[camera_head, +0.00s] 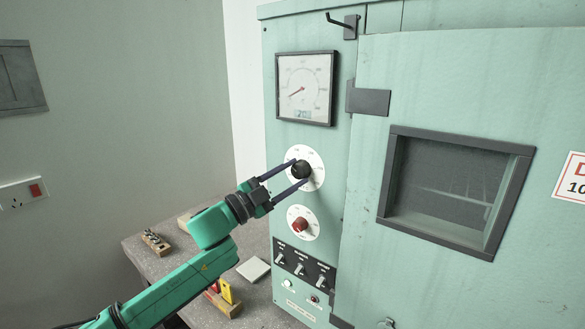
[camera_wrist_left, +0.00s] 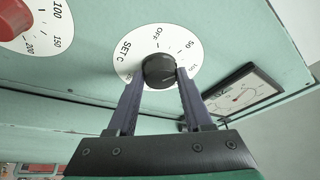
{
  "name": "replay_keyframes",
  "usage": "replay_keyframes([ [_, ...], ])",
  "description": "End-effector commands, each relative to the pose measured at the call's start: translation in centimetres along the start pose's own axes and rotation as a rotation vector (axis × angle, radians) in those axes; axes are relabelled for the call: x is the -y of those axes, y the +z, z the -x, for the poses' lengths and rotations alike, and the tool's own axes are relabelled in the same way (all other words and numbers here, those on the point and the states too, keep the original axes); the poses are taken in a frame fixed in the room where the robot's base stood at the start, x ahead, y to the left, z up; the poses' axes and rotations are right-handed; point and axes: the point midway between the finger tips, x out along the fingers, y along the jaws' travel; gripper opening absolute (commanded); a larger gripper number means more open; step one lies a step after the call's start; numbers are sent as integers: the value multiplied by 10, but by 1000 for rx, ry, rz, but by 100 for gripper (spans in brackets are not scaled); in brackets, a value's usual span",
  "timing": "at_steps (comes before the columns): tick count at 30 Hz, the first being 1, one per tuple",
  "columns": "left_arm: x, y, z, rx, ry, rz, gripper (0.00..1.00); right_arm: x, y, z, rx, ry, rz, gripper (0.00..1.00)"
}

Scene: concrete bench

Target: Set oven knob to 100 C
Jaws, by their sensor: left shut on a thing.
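The black oven knob (camera_head: 301,169) sits on a round white dial on the front of the green oven. My left gripper (camera_head: 300,174) is shut on the knob, one finger on each side, also in the left wrist view (camera_wrist_left: 158,78). The knob's pointer is not clear. My right gripper is not in view.
A red knob (camera_head: 299,225) on a second dial sits just below. A square gauge (camera_head: 305,88) is above. Toggle switches (camera_head: 300,266) are lower on the panel. The windowed door (camera_head: 350,222) is to the right. A bench (camera_head: 160,268) with small items is left.

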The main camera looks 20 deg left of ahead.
Motion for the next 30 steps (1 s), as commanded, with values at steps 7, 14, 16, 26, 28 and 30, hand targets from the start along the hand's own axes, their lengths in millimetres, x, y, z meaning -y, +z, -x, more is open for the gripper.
replay_keyframes([
  [7, 7, -2, -1, -9, 90, -214, 0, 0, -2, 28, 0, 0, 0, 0],
  [14, 7, -2, -1, -20, 166, -388, 0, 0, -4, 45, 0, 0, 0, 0],
  [16, 7, -2, -1, -22, 184, -432, 0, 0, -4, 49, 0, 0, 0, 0],
  [26, 6, -1, -1, -30, 237, -558, 0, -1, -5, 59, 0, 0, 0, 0],
  [28, 5, -1, -1, -31, 242, -569, 0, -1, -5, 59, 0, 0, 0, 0],
  [30, 5, -1, -1, -31, 245, -576, 0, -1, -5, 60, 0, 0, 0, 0],
])
